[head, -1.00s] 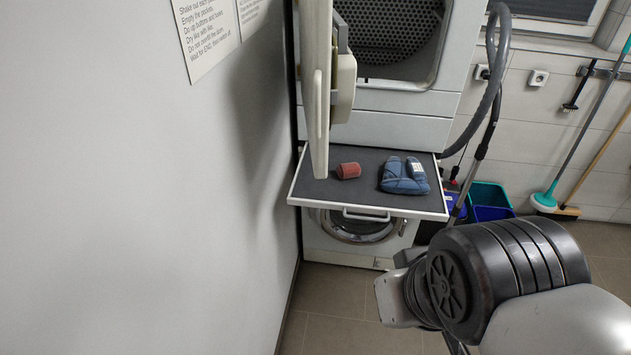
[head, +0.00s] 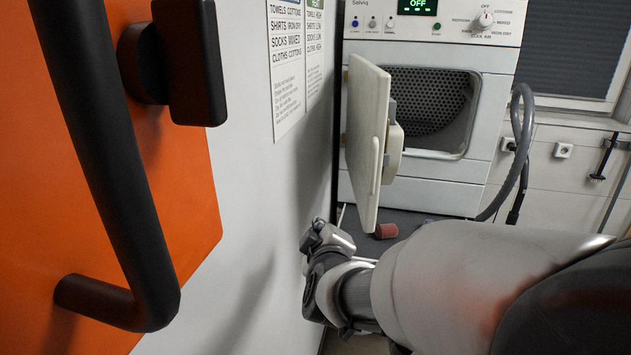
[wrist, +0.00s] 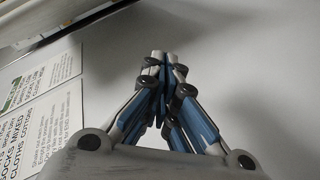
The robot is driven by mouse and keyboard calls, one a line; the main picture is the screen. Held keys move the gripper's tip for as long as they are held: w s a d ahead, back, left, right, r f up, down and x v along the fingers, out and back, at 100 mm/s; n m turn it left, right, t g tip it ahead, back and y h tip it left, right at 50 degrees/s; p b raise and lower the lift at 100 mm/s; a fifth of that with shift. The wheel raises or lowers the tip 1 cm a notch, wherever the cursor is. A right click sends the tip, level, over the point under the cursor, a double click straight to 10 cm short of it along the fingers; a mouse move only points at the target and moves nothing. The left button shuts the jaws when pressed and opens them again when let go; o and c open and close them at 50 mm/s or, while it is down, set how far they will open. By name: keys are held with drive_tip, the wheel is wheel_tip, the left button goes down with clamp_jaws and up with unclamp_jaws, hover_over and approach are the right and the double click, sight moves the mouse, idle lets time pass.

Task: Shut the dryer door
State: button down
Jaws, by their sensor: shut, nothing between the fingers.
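The dryer (head: 420,188) stands at the back, and its pale door (head: 365,135) hangs wide open on the left, swung out toward me. A long upright handle (head: 375,172) shows on the door. The drum opening (head: 425,110) is uncovered and its inside is dark. My gripper (wrist: 160,65) is shut and empty in the wrist view, in front of the pale wall with the printed signs. In the head view my arm reaches leftward below the door, apart from it in the picture; I cannot make out the fingertips there.
The wall (head: 255,190) with signs (head: 285,60) runs close along the left. An orange panel with a black bar handle (head: 130,170) stands at the near left. A red item (head: 386,231) lies on the dark pull-out shelf (head: 410,218) below the door. A grey hose (head: 522,150) hangs right.

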drive_tip(key=w+d+f+n+t+h+b, duration=0.1)
drive_tip(key=w+d+h, duration=0.1)
drive_tip(key=w+d, duration=0.2)
drive_tip(key=w+d+n+t+h+b, duration=0.1)
drive_tip(key=w+d+n+h+b, duration=0.1)
drive_tip(key=w, duration=0.6)
drive_tip(key=shift+w+d+f+n+t+h, duration=0.3)
drive_tip(key=shift+d+f+t+h, duration=0.15)
drive_tip(key=shift+d, duration=0.7)
drive_tip(key=shift+r, duration=0.15)
drive_tip(key=shift+d, duration=0.15)
